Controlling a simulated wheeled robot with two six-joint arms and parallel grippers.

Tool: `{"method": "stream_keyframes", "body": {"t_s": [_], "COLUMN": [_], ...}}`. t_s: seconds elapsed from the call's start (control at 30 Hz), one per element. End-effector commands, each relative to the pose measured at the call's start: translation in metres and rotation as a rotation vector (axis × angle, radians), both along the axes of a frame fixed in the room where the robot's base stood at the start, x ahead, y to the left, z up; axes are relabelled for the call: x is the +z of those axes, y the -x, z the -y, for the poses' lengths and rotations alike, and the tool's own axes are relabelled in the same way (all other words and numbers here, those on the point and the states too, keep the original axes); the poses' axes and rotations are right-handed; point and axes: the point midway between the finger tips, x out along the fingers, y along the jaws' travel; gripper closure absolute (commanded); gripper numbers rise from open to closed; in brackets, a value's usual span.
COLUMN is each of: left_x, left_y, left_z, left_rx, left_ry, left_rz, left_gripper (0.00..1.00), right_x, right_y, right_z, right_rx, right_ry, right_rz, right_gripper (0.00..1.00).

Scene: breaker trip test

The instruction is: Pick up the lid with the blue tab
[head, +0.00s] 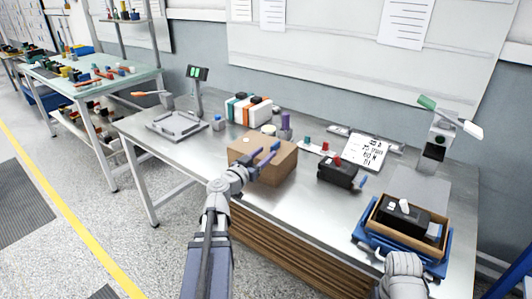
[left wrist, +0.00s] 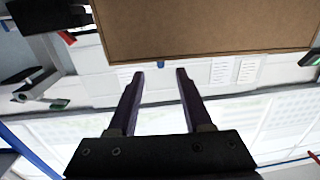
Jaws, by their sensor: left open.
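A brown box (head: 250,150) with a flat top stands near the front edge of the bench. In the left wrist view a brown panel (left wrist: 210,25) fills the top, with a small blue tab (left wrist: 161,64) at its edge. I take this panel to be the box or its lid; the head view does not show the lid apart. My left gripper (head: 268,155) is open and empty. Its two dark purple fingers reach in front of the box, and in the left wrist view they (left wrist: 158,72) point at the blue tab. My right arm shows at lower right; its jaws do not show.
A black breaker (head: 338,173) with red and blue parts lies right of the box. A blue tray (head: 372,239) holds a wooden box with a black unit at front right. Bottles (head: 285,121), a metal fixture (head: 177,124) and a grey stand (head: 436,142) are behind or beside.

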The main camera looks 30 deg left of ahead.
Motion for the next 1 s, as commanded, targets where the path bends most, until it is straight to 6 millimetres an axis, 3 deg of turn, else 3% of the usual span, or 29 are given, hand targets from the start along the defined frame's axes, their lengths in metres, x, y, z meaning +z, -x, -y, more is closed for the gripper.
{"method": "stream_keyframes", "body": {"t_s": [0.3, 0.57, 0.83, 1.0], "left_x": [-0.001, -0.002, -0.005, -0.005], "left_y": [-0.026, -0.034, -0.072, -0.079], "left_z": [0.0, 0.0, -0.002, -0.001], "left_rx": [-0.002, -0.002, -0.004, -0.001], "left_ry": [0.001, 0.001, 0.001, 0.001], "left_rz": [0.0, -0.001, -0.001, -0.001], "left_gripper": [0.5, 0.5, 0.5, 0.5], "right_x": [-0.001, -0.002, -0.005, -0.005], "right_y": [0.0, 0.0, 0.0, 0.0], "right_z": [0.0, 0.0, 0.0, 0.0], "right_rx": [0.0, 0.0, 0.0, 0.0], "right_ry": [0.0, 0.0, 0.0, 0.0], "right_rz": [0.0, 0.0, 0.0, 0.0], "right_gripper": [0.5, 0.5, 0.5, 0.5]}}
